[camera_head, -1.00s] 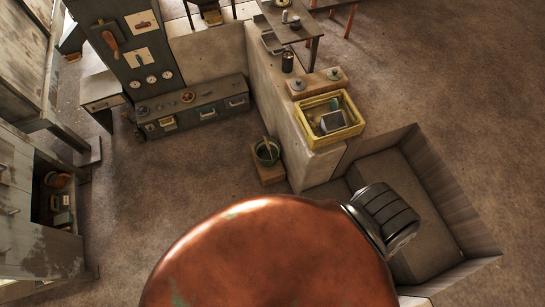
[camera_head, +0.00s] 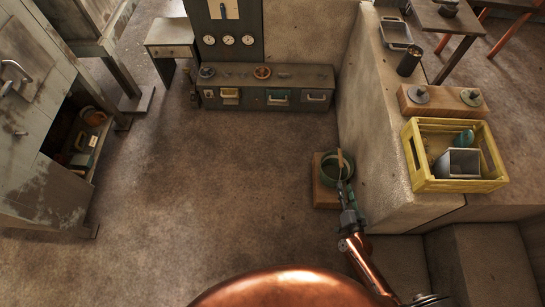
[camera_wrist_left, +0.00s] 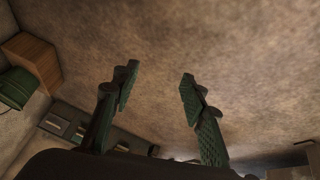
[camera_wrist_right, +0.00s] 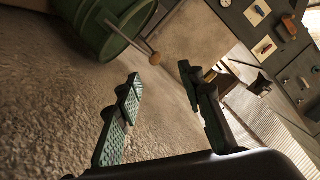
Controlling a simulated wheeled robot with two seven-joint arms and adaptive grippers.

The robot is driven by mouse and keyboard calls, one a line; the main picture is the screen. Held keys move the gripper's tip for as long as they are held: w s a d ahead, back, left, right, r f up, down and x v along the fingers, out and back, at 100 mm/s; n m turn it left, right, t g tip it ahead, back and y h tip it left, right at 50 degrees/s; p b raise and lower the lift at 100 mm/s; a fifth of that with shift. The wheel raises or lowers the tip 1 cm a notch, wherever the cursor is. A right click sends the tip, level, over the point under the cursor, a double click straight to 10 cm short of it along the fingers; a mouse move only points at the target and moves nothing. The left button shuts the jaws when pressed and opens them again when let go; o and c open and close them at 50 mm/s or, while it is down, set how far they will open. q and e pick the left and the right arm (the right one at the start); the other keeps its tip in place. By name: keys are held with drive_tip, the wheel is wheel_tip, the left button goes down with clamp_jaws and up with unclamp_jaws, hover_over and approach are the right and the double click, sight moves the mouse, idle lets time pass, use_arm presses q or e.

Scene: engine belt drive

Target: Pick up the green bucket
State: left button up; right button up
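The green bucket (camera_head: 328,172) stands on a small wooden block (camera_head: 325,197) beside the concrete wall in the head view, with a wooden-handled stick (camera_head: 341,163) rising from it. My right gripper (camera_head: 347,192) is at the bucket's near side in that view. In the right wrist view the bucket (camera_wrist_right: 92,25) is large at the upper left, and the open, empty fingers (camera_wrist_right: 160,85) are a little short of it. My left gripper (camera_wrist_left: 158,85) is open and empty in the left wrist view, with the bucket (camera_wrist_left: 16,88) at that view's left edge. The left gripper is out of the head view.
A yellow crate (camera_head: 417,161) holding a grey container (camera_head: 457,163) sits on the concrete ledge (camera_head: 373,130). A long low drawer cabinet (camera_head: 290,78) stands behind. A worn cabinet (camera_head: 40,130) stands at the left. The floor (camera_head: 220,180) between is clear.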

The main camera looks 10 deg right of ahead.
sight(340, 160)
drive_tip(key=w+m+b, duration=0.1)
drive_tip(key=w+b, duration=0.2)
drive_tip(key=w+d+f+m+t+h+b, duration=0.1)
drive_tip(key=w+b, duration=0.2)
drive_tip(key=w, duration=0.1)
drive_tip(key=w+d+f+m+h+b, duration=0.1)
drive_tip(key=w+m+b, duration=0.1)
drive_tip(key=w+b, duration=0.1)
drive_tip(key=shift+w+d+f, duration=0.15)
drive_tip(key=shift+d, duration=0.05)
drive_tip(key=shift+t, duration=0.3)
drive_tip(key=b+x, duration=0.2)
drive_tip(key=x, duration=0.2)
drive_tip(key=shift+w+d+f, duration=0.1)
drive_tip(key=shift+w, duration=0.25)
drive_tip(key=shift+w+d, duration=0.15)
drive_tip(key=shift+w, duration=0.35)
use_arm(q)
wheel_tip(340, 160, down, 6)
drive_tip(key=w+t, duration=0.2)
drive_tip(key=shift+w+r+t, duration=0.25)
drive_tip(key=shift+t, duration=0.15)
use_arm(e)
drive_tip(key=shift+c, duration=0.6)
clamp_jaws()
